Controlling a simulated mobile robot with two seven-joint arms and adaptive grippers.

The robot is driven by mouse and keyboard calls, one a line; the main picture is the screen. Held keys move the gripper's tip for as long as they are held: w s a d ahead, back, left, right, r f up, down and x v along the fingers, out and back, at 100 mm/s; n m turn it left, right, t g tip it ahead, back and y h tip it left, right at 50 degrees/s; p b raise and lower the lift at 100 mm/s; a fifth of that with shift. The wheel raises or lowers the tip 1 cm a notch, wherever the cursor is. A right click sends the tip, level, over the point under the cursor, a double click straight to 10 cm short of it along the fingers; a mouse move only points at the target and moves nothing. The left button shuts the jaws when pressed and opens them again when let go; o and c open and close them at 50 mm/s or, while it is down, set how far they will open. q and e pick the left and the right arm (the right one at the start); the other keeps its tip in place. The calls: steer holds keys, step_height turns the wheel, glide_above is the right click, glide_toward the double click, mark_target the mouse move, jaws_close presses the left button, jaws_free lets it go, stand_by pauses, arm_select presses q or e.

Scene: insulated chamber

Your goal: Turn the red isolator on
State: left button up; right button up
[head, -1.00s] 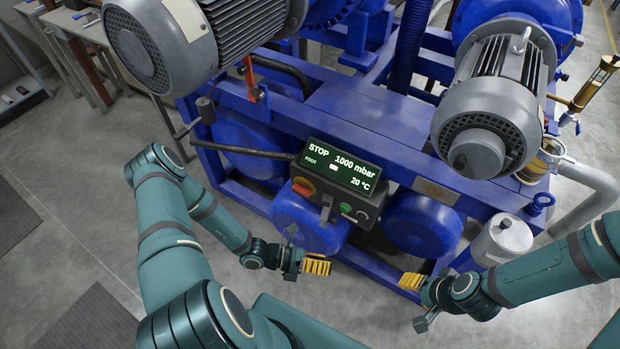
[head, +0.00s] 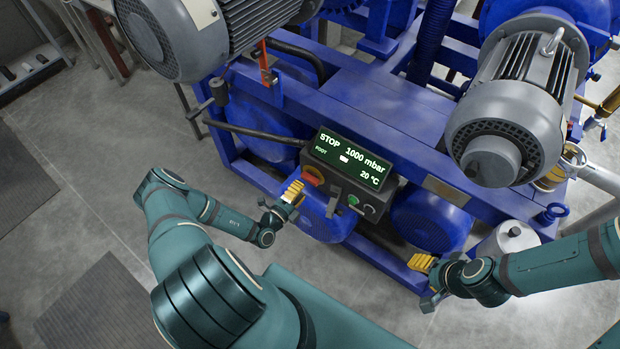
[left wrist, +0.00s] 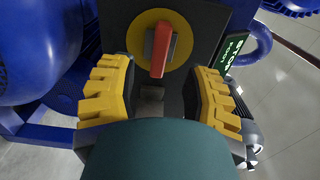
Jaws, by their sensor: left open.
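The red isolator (left wrist: 161,50) is a red handle on a yellow round plate (left wrist: 178,24) on the dark control box. In the left wrist view the handle stands nearly upright, between and just beyond my left fingers. It also shows in the head view as a red knob (head: 313,176) at the left of the box. My left gripper (left wrist: 160,98) is open, with its yellow fingers on either side and nothing between them. In the head view my left gripper (head: 293,192) is close to the isolator. My right gripper (head: 422,263) is away at the right; its opening is unclear.
The control box has a green-lit display (head: 349,158) reading STOP, 1000 mbar and 20 °C. A green button (head: 353,200) sits right of the isolator. Blue machine frame and grey motors (head: 515,105) surround the box. Grey floor is free in front.

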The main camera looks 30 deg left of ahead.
mark_target(308, 181)
arm_select(q)
steer(key=w, duration=0.5)
steer(key=shift+w+d, duration=0.25)
steer(key=shift+w, duration=0.15)
jaws_close()
steer(key=shift+r, duration=0.1)
